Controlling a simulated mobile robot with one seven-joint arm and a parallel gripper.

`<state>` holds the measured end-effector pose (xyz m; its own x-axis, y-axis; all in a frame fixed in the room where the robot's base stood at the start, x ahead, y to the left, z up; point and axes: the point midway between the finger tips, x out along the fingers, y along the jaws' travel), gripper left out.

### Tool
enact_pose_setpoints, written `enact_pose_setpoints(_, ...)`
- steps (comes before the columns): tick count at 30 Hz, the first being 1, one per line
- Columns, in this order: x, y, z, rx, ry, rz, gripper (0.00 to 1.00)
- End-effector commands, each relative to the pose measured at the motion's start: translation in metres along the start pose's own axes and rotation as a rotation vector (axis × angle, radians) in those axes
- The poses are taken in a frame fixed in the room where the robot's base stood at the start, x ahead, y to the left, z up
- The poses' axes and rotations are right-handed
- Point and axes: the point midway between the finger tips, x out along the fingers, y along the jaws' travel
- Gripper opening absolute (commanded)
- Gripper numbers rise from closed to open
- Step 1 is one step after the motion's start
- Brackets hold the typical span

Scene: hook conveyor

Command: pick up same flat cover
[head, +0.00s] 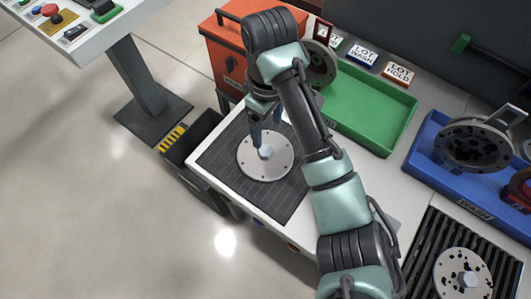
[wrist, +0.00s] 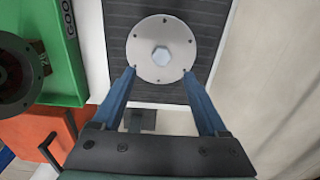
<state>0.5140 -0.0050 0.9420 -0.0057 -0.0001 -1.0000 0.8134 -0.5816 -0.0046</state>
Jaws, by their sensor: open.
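A round, flat silver cover (head: 252,166) with small rim holes and a raised hex centre lies on a dark ribbed mat (head: 232,150). It also shows in the wrist view (wrist: 145,70), ahead of my gripper (wrist: 158,73). The blue fingers are open and empty, spread on either side of the cover's near edge in that view. In the head view my gripper (head: 264,128) hangs over the cover's upper edge; contact cannot be told. Another flat cover (head: 449,270), with dark holes and a hex centre, lies on a black slatted rack (head: 420,258) at the lower right.
A green tray (head: 372,118) stands behind my arm, with a dark flanged part (head: 320,72) at its left end. A blue WASH tray (head: 428,165) at right holds a dark flanged part (head: 470,148). An orange box (head: 226,62) is at back left. Open floor lies left.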

Motion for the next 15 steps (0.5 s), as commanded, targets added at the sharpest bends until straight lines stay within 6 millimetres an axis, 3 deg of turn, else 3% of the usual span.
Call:
enact_pose_setpoints(3,0.022,0.0,0.001,0.003,-0.001,0.0,0.76)
enact_pose_setpoints(15,0.061,-0.003,-0.002,0.003,0.0,0.001,0.76)
